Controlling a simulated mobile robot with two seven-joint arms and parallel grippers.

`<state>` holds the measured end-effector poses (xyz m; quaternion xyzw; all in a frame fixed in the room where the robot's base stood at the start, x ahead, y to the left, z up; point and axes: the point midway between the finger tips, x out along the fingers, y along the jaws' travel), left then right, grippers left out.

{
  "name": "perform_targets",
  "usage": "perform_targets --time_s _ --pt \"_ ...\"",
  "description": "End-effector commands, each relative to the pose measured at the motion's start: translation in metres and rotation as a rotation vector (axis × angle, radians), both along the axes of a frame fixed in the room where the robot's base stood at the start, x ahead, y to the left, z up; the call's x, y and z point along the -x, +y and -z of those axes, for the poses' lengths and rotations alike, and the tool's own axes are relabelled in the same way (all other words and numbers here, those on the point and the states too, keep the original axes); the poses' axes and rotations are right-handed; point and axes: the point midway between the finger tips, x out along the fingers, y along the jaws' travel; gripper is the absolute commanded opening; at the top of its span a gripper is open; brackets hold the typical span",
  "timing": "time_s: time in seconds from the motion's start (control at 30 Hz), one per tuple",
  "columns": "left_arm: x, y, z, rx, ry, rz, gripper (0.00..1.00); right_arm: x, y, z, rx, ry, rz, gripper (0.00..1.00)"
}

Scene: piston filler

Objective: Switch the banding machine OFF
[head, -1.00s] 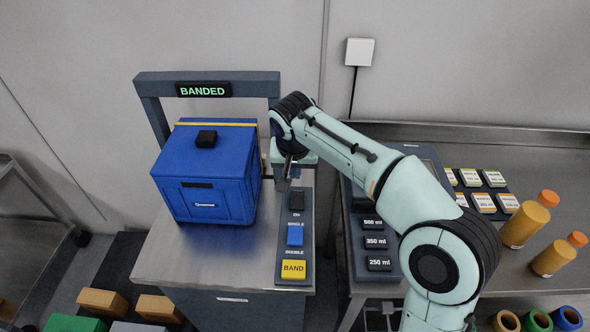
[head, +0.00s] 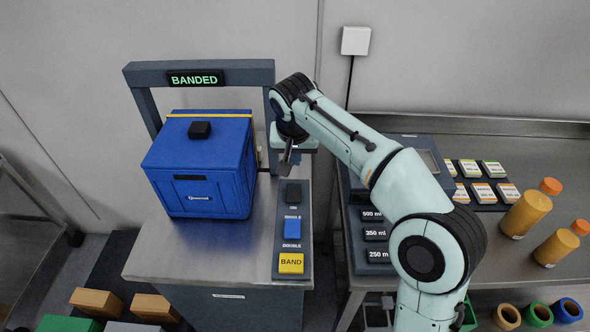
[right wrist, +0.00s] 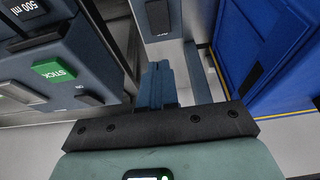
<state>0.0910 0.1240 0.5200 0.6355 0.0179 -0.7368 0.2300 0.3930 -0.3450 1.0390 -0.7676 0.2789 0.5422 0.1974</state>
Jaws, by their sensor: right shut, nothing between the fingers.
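The banding machine (head: 145,105) has a dark arch with a sign reading "BANDED" in green. Its narrow control panel (head: 279,255) stands at the right of its steel top. A black switch (head: 293,194) is at the panel's far end; I cannot read its label now. My right gripper (head: 286,170) is shut and empty, pointing down just behind and slightly left of the switch, seemingly apart from it. In the right wrist view, the shut fingers (right wrist: 160,85) show below a black switch (right wrist: 158,15) on a grey panel. My left gripper is not in view.
A blue box (head: 198,168) with a yellow band sits under the arch. A blue button (head: 292,229) and a yellow "BAND" button (head: 291,262) are on the same panel. The filler panel (head: 360,258) with volume buttons stands close on the right, with orange bottles (head: 525,214) beyond.

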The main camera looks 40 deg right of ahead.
Motion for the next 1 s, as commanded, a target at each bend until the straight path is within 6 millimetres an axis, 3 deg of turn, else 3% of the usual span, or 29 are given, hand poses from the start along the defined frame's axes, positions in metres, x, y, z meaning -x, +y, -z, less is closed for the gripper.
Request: perform_targets --time_s 0.4,0.6,1.0 --pt "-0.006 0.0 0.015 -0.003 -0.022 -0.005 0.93 -0.021 -0.018 0.082 0.0 0.006 0.001 0.0" --pt "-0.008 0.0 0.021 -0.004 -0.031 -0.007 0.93 -0.025 -0.022 0.113 -0.001 0.004 0.001 0.0" --pt "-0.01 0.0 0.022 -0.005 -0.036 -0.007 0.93 -0.027 -0.023 0.127 -0.001 0.001 0.0 0.0"
